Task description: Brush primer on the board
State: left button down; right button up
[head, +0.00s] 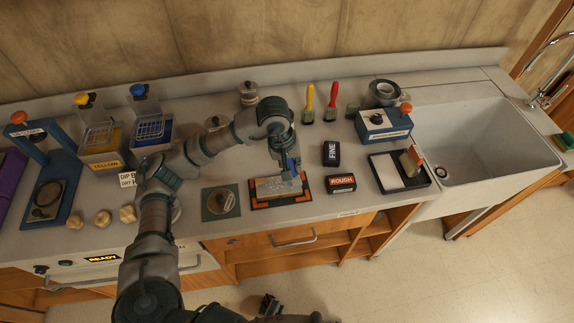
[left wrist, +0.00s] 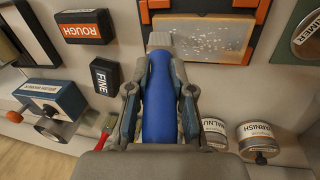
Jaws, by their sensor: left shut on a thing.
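My left gripper (head: 290,172) is shut on a blue-handled brush (left wrist: 158,100), which also shows small in the head view (head: 291,163). The brush's grey end (left wrist: 160,40) overlaps the near edge of the board in the left wrist view; I cannot tell whether it touches. The board (head: 268,187) lies in a dark holder with orange corners and carries scattered white specks (left wrist: 205,38). The primer tin (head: 220,202) stands on a green mat left of the board. A dark shape at the bottom edge seems to be my right gripper (head: 268,304); its jaws are unclear.
The FINE block (head: 331,153) and ROUGH block (head: 341,183) lie right of the board. A black tray (head: 427,182), blue box (head: 384,126) and sink (head: 478,140) are farther right. Yellow-handled (head: 309,103) and red-handled (head: 332,102) brushes lie behind. The YELLOW dip tank (head: 108,160) is left.

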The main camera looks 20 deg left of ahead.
pick_arm(q)
jog(key=shift+w+d, duration=0.25)
jog(key=shift+d, duration=0.25)
jog(key=shift+r, duration=0.25)
jog(key=shift+w+a+b, duration=0.2)
jog(key=shift+a+b, duration=0.45)
jog(key=shift+a, duration=0.2)
jog(key=shift+f, duration=0.25)
